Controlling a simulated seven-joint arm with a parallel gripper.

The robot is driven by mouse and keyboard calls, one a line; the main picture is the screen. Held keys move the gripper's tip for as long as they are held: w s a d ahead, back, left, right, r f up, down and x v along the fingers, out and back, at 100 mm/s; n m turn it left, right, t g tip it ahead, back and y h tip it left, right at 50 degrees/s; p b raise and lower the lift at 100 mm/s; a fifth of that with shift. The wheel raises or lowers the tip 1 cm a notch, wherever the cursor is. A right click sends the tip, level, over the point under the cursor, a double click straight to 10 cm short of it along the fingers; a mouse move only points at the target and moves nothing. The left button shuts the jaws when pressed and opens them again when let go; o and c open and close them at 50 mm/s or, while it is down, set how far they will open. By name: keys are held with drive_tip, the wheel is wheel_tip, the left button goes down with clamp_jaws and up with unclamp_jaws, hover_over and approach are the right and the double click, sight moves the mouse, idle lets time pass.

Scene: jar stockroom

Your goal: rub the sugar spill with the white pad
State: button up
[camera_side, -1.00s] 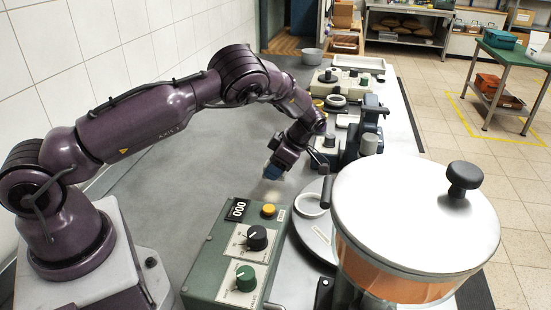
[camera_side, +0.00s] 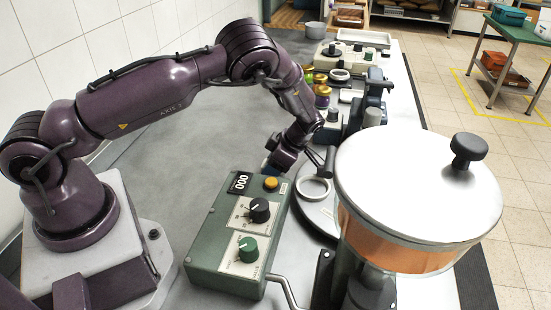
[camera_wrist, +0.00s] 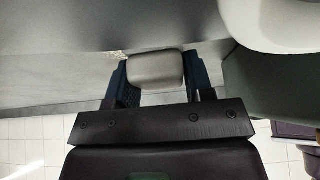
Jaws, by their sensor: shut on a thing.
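My gripper (camera_side: 275,164) is low over the grey worktop, just behind the green control box in the side view. In the wrist view its two blue fingers (camera_wrist: 158,76) are closed on the white pad (camera_wrist: 155,66), which looks pale grey there. A pale speckled patch, the sugar spill (camera_wrist: 119,56), shows on the worktop beside the pad's left end. The rest of it may be under the pad. In the side view the pad and spill are hidden by the gripper and control box. I cannot tell whether the pad touches the worktop.
The green control box (camera_side: 212,250) with knobs stands close in front of the gripper. A large lidded container (camera_side: 415,190) of orange contents is at the right. Several small jars (camera_side: 321,90) and a scale-like device (camera_side: 350,60) stand farther back. The worktop (camera_side: 190,150) to the left is clear.

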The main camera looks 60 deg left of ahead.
drive_tip(key=shift+s+d, duration=0.85)
drive_tip(key=shift+d, duration=0.05)
drive_tip(key=shift+w+a+f, duration=0.1)
drive_tip(key=shift+w+a, duration=1.95)
drive_tip(key=shift+a, duration=0.05)
drive_tip(key=shift+w+a, duration=0.75)
wheel_tip(320, 180, up, 8)
